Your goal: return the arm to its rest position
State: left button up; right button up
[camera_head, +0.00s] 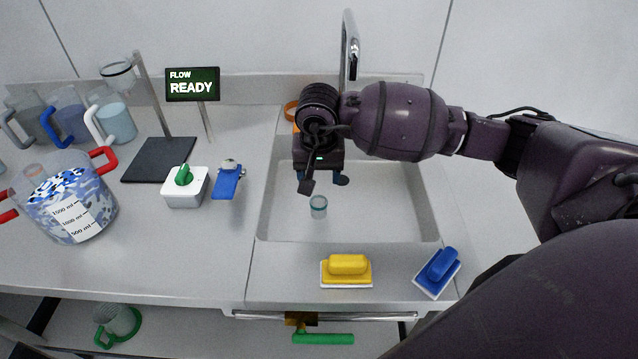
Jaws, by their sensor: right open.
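My right arm (400,120) reaches in from the right and stretches across the back of the sink (375,228). My right gripper (323,184) points down over the left part of the sink. Its two fingers are apart with nothing between them. A small clear cup with a teal rim (318,207) is in the sink, just below the fingertips in the picture. I cannot tell the height gap between them. My left gripper is not in view.
A faucet (349,50) rises behind my right wrist. Yellow (347,267) and blue (440,268) handled blocks lie on the front ledge. Left of the sink stand a green-knobbed box (185,186), a blue clamp-like item (229,180), a ring stand (151,95) and a large jug (72,205).

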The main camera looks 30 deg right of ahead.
jog(key=shift+r, duration=0.35)
dwell(0.3)
